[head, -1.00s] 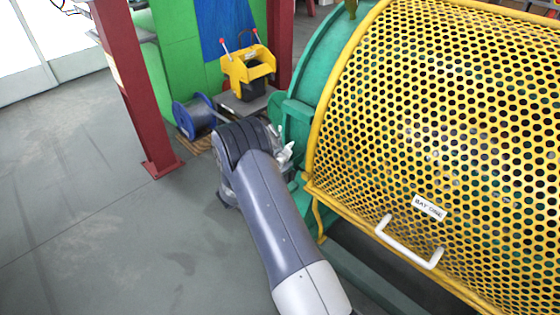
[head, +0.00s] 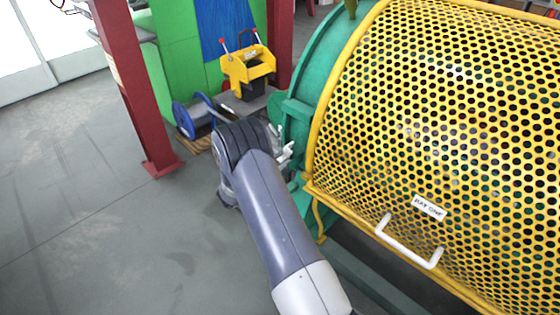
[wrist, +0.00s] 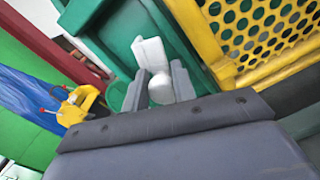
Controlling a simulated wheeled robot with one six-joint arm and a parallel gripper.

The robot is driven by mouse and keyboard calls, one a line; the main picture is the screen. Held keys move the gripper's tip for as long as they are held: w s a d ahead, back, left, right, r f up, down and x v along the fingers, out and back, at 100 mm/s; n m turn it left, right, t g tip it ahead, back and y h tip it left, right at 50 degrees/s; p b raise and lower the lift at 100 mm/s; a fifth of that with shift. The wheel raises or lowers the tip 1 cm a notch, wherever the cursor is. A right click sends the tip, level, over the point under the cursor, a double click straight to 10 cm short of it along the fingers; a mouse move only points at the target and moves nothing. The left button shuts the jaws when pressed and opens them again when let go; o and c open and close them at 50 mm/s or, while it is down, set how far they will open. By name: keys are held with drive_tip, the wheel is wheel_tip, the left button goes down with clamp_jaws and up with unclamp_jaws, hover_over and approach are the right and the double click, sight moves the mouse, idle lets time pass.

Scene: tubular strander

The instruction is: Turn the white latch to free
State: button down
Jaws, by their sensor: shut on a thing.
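The white latch (wrist: 150,53) shows in the wrist view against the green machine frame. Its lower, rounded end sits between the two fingers of my gripper (wrist: 160,88), which is shut on it. The latch's flat upper part sticks out beyond the fingertips and is tilted slightly. In the head view my gripper (head: 283,153) is at the green end frame, left of the yellow guard; my own arm hides most of the latch there.
The yellow perforated guard (head: 430,120) with a white handle (head: 408,243) and a "BAY ONE" label is to the right. A red post (head: 135,90), a blue spool (head: 195,118) and a yellow device (head: 248,70) stand left and behind. Grey floor at left is clear.

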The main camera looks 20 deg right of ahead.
drive_tip(key=shift+w, duration=0.1)
drive_tip(key=shift+w+a+r+n+b, duration=0.1)
drive_tip(key=shift+w+a+n+b, duration=0.1)
drive_tip(key=shift+w+n, duration=0.4)
drive_tip(key=shift+w+a+r+n+b, duration=0.15)
drive_tip(key=shift+w+n, duration=0.1)
drive_tip(key=shift+n, duration=0.7)
drive_tip(key=shift+w+a+n+b, duration=0.2)
drive_tip(key=shift+w+n, duration=0.25)
drive_tip(key=shift+n, duration=0.3)
drive_tip(key=c, duration=1.2)
unclamp_jaws()
drive_tip(key=shift+o, duration=0.2)
drive_tip(key=v, duration=1)
drive_tip(key=shift+a, duration=0.4)
drive_tip(key=shift+s, duration=0.1)
